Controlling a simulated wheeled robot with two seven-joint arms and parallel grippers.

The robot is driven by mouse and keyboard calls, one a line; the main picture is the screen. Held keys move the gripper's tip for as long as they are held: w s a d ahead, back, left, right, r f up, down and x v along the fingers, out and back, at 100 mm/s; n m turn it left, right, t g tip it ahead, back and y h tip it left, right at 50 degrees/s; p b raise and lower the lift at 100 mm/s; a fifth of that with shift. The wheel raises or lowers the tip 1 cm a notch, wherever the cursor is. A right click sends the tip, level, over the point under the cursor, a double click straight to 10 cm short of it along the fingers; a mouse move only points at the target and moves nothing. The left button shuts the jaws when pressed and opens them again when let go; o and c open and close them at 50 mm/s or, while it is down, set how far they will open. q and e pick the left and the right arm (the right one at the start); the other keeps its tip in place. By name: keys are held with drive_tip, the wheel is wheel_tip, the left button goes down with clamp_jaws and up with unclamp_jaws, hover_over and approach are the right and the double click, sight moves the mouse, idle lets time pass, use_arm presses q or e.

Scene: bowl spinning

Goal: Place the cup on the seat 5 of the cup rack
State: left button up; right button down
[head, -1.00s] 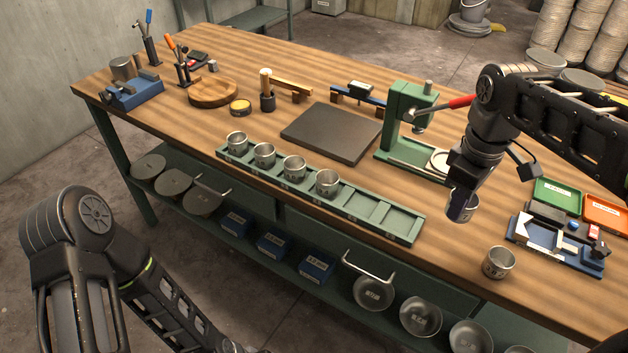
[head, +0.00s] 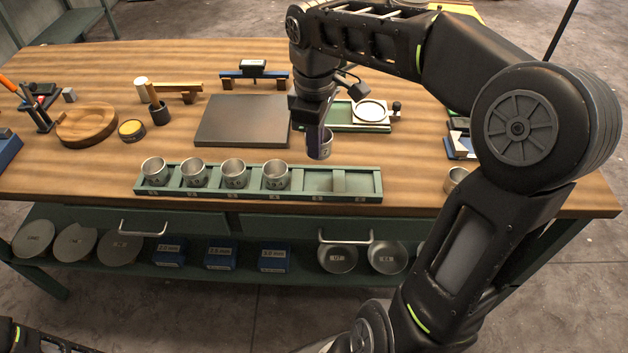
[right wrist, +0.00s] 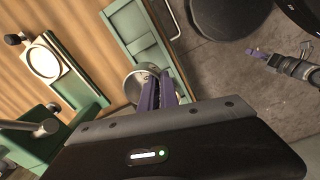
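The cup rack (head: 375,190) is a green strip with a row of seats. The four left seats hold metal cups, the rightmost of them in seat 4 (head: 276,176). Seat 5 (head: 318,182) and the seat right of it are empty. My right gripper (head: 318,128) is shut on the wall of a metal cup (head: 320,150), held upright or nearly so, just behind and above seat 5. In the right wrist view the purple fingers (right wrist: 158,92) grip that cup (right wrist: 134,84) beside the rack (right wrist: 130,22). My left gripper (right wrist: 264,55) is small and far off there.
A dark plate (head: 242,120) lies behind the rack. A green press base (head: 345,118) stands behind the held cup. Drawer handles (head: 345,238) show below the tabletop.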

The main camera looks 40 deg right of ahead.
drive_tip(key=shift+f, duration=3.1)
drive_tip(key=shift+f+p, duration=0.35)
drive_tip(key=shift+f, duration=1.5)
drive_tip(key=shift+f, duration=0.15)
drive_tip(key=c, duration=1.6)
unclamp_jaws()
wheel_tip(320, 180, up, 12)
drive_tip(key=shift+s+a+r, duration=0.1)
drive_tip(key=shift+a+r, duration=0.05)
